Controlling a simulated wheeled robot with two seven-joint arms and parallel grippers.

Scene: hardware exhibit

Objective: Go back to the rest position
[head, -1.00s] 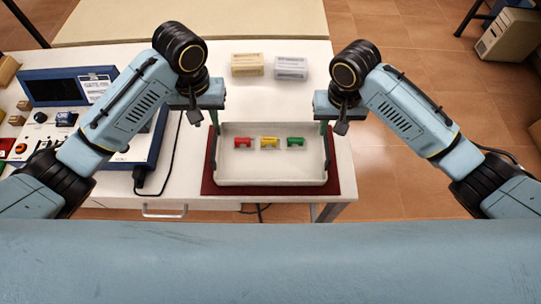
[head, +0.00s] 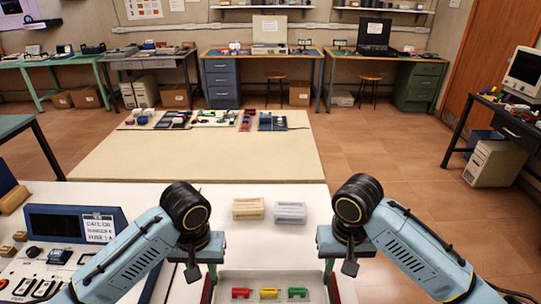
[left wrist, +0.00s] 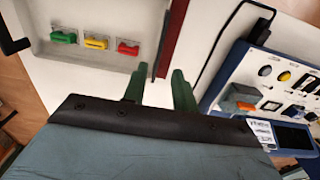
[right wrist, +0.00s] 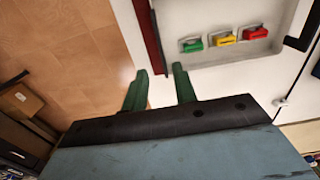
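A white tray (head: 265,273) shows at the bottom of the head view, cut off by the picture edge. A red piece (head: 241,293), a yellow piece (head: 268,293) and a green piece (head: 298,293) lie in a row in it. My left gripper (left wrist: 157,84) is beside one end of the tray, its two green fingers apart with nothing between them. My right gripper (right wrist: 160,80) is beside the opposite end, also with its fingers apart and empty. In the head view both fingertips are mostly hidden by the wrists.
A blue control panel (head: 70,225) is at the left. A yellowish box (head: 248,209) and a grey box (head: 291,212) stand behind the tray. Workbenches line the far wall.

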